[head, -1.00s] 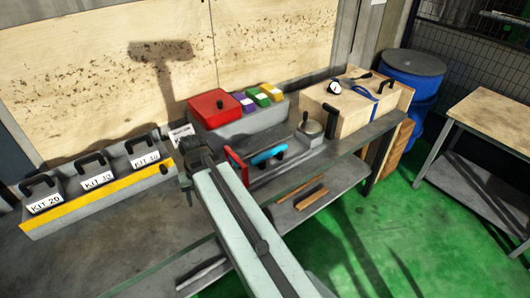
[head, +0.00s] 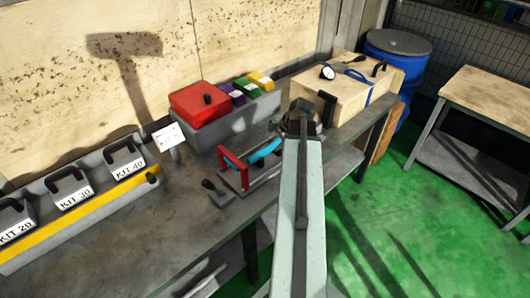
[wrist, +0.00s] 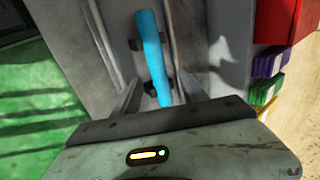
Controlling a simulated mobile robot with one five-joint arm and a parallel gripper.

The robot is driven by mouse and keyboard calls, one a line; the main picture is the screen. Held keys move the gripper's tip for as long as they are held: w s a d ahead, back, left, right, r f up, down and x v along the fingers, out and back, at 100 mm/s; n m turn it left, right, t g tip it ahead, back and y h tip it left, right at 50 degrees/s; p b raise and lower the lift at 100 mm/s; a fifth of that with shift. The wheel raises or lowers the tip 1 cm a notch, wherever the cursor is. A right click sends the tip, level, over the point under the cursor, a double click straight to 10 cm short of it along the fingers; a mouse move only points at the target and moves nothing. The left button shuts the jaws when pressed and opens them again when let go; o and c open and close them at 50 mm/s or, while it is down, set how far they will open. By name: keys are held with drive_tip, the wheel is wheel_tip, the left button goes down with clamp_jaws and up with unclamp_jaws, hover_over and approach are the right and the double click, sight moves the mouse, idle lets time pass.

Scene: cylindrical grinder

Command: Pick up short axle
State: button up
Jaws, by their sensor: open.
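A bright blue curved bar (wrist: 152,55) lies on grey metal between the fingers of my gripper (wrist: 160,82) in the wrist view. I cannot tell for sure which part is the short axle. My gripper is open, with a finger on each side of the bar's near end; I cannot tell whether they touch it. In the head view my arm's end is at the right of the blue bar, and its fingers are hard to make out.
A red box (head: 199,102) and purple, green and yellow blocks (head: 260,80) stand behind. A wooden crate (head: 352,97) with a blue strap is at the right. Grey kit boxes (head: 125,160) line the left. The bench top (head: 165,215) between is mostly clear.

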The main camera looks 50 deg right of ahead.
sight(268, 148)
drive_tip(key=b+x, duration=0.4)
drive_tip(key=x, duration=0.1)
drive_tip(key=b+x, duration=0.2)
drive_tip(key=shift+s+d+f+b, duration=0.15)
drive_tip(key=shift+d+f+b, duration=0.15)
drive_tip(key=shift+f+b, duration=0.1)
drive_tip(key=shift+r, duration=0.15)
clamp_jaws()
idle(0.9)
